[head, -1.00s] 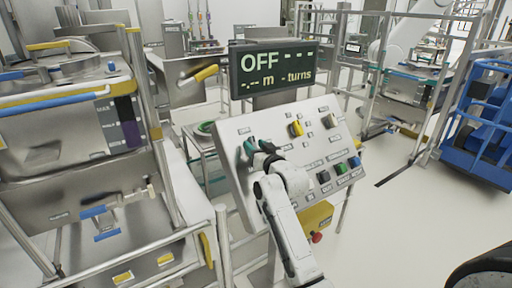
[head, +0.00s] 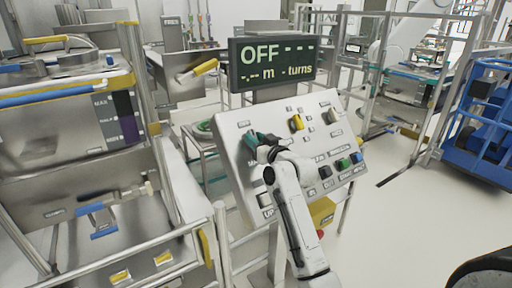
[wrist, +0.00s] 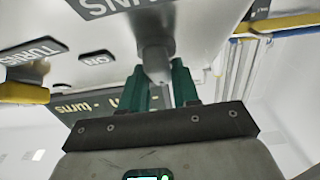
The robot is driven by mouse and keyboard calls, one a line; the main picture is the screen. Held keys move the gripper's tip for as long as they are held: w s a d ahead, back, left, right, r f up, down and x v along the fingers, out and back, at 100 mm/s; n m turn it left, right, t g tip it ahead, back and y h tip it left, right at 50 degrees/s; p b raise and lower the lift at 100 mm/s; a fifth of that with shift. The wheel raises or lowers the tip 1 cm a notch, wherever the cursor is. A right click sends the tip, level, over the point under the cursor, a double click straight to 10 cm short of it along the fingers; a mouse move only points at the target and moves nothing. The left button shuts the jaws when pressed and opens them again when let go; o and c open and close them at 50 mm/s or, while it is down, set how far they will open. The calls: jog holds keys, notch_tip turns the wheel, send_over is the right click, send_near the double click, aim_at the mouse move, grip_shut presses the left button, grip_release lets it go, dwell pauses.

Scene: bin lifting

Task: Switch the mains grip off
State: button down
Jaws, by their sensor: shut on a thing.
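The mains grip (wrist: 154,60) is a small grey knob on the sloping control panel (head: 232,128). In the wrist view it sits between my gripper's two green fingers, beside a partly cut-off label ending in "NS". My gripper (head: 258,138) is at the panel's upper left in the head view, shut on the grip; it also shows in the wrist view (wrist: 163,82). In the head view the gripper hides most of the grip, so I cannot read its angle there. The display (head: 275,63) above the panel reads "OFF", with dashes for metres and turns.
A yellow grip (head: 296,122) and another grip (head: 331,115) are to the right on the panel. Black, green (head: 342,164) and blue buttons are lower right. A yellow box (head: 322,211) is below. Steel machinery with rails stands left; a blue cage (head: 484,125) stands far right.

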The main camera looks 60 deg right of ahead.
dwell(0.3)
jog(key=c, duration=0.9)
grip_release()
jog(key=b+v, duration=0.2)
jog(key=v, duration=0.9)
jog(key=shift+d, duration=0.15)
